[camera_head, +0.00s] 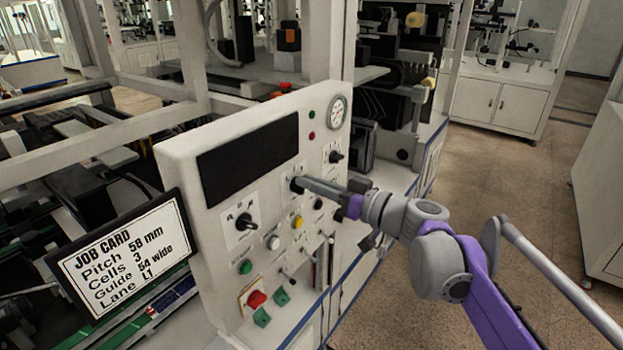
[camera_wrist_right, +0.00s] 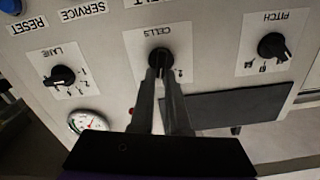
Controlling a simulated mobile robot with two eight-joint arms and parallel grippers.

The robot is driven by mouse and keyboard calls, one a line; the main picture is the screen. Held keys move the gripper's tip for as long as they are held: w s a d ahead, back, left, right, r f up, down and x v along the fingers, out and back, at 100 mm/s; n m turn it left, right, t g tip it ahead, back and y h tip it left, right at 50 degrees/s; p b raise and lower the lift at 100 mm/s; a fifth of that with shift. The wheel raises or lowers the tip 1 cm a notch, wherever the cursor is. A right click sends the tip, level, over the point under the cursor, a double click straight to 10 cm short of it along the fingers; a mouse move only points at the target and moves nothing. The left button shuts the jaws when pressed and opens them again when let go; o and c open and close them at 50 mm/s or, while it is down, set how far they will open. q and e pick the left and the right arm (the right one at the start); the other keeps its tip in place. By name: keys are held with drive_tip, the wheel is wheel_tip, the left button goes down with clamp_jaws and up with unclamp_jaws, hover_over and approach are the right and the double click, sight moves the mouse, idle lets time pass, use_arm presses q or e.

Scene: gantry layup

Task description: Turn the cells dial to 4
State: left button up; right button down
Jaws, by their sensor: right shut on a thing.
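The cells dial (camera_head: 295,184) is a black knob on a white plate in the middle of the white control panel (camera_head: 190,165). It also shows under the label CELLS in the right wrist view (camera_wrist_right: 160,57), where the picture is upside down. My right gripper (camera_head: 306,185) is shut on the knob, its two grey fingers (camera_wrist_right: 160,80) on either side of it. The fingers hide most of the dial's scale, so I cannot read its setting. My left gripper is not in view.
The pitch dial (camera_head: 245,221) and lane dial (camera_head: 335,156) flank the cells dial. Buttons, a red knob (camera_head: 256,299) and a gauge (camera_head: 337,112) share the panel. A job card (camera_head: 125,255) at left reads Cells 3. Open floor (camera_head: 520,200) lies to the right.

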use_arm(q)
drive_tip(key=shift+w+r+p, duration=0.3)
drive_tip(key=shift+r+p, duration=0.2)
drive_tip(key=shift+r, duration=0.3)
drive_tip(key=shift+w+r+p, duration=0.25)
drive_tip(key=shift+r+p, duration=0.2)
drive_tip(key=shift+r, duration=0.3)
use_arm(e)
drive_tip(key=shift+w+d+f+m, duration=0.1)
drive_tip(key=shift+w+m, duration=0.05)
drive_tip(key=shift+m, duration=1.4)
drive_tip(key=shift+w+d+f+m, duration=0.1)
drive_tip(key=shift+w+m, duration=0.05)
drive_tip(key=shift+m, duration=1.4)
drive_tip(key=c, duration=0.9)
unclamp_jaws()
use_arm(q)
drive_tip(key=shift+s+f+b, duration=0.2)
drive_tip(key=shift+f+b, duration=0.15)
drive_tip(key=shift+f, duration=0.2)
use_arm(e)
drive_tip(key=v, duration=1.1)
drive_tip(key=shift+a, duration=0.1)
